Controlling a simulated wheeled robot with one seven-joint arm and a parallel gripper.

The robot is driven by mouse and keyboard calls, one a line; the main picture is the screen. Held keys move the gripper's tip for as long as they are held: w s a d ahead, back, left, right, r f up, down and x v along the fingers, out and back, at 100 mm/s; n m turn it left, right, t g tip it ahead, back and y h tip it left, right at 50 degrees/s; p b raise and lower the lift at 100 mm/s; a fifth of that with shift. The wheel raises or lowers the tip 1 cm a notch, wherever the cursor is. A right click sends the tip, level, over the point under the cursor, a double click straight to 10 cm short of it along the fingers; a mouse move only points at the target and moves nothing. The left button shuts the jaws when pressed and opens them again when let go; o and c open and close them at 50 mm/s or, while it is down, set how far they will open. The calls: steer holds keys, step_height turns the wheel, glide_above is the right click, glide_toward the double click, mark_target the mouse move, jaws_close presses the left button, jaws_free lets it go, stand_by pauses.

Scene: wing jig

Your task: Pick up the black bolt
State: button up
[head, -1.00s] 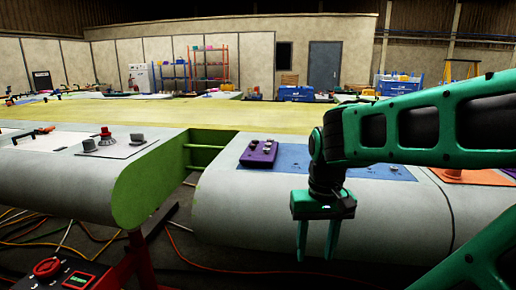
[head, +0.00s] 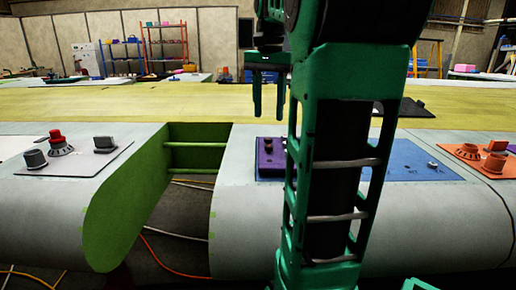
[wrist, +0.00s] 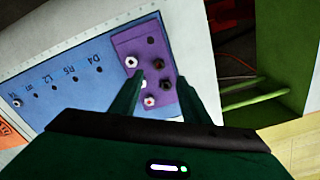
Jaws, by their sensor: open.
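A purple block (wrist: 124,42) sits on the blue panel (wrist: 70,80) and carries several small round bolt heads, some dark and some silvery. One dark bolt head (wrist: 165,84) shows between my gripper's fingertips in the wrist view; another dark one (wrist: 151,39) is farther up the block. Which is the black bolt I cannot tell for sure. My gripper (wrist: 160,76) is open and empty, pointing down over the block. In the head view my gripper (head: 268,98) hangs above the purple block (head: 270,172), which my arm partly hides.
The blue panel has labelled holes and a small silvery bolt (wrist: 17,102) at its far end. An orange panel (head: 470,155) with knobs lies to the right. A green-walled gap (head: 190,155) separates this wing section from the left one, which carries a grey knob plate (head: 85,160).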

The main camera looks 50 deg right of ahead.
glide_above(269, 146)
steer(key=shift+f, duration=5.15)
jaws_close()
